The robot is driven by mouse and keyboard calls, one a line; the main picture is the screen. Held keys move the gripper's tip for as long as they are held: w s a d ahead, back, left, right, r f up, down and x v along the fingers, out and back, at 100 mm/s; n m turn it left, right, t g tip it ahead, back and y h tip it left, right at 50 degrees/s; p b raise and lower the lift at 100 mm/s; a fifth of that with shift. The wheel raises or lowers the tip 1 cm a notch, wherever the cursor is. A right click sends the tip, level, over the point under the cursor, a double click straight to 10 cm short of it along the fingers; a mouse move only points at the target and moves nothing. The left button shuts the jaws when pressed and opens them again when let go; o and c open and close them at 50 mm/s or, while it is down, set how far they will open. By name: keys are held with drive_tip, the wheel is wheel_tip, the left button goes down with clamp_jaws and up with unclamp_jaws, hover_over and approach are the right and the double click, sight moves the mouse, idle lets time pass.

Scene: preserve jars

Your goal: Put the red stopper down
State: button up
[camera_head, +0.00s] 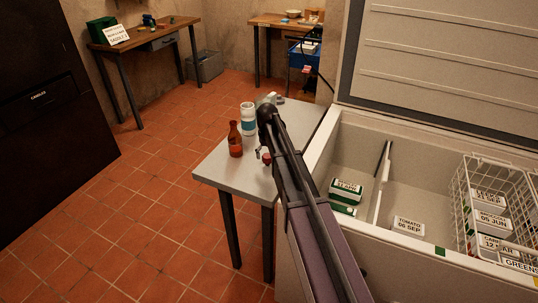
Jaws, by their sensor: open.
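A small red piece (267,158), which looks like the red stopper, shows at the left edge of my arm, low over or on the grey table (218,167). My arm covers part of the area around it, so I cannot tell whether it touches the tabletop. Small dark blue and white bits (258,152) show just left of it, too small to identify. My gripper cannot be made out; my arm crosses the table's right side and hides what is behind it.
A red-brown bottle (235,140) and a white jar with a blue band (248,120) stand upright left of my arm. A pale object (270,98) is at the table's back. The open chest freezer (350,137) adjoins on the right. The table's front left is clear.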

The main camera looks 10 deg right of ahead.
sight(268, 156)
wheel_tip(268, 156, up, 10)
drive_tip(key=p, duration=0.9)
drive_tip(key=shift+f, duration=0.25)
idle(0.4)
drive_tip(key=s+m, duration=0.1)
drive_tip(key=s, duration=2.8)
drive_tip(key=shift+d+m, duration=0.25)
drive_tip(key=shift+m, duration=0.15)
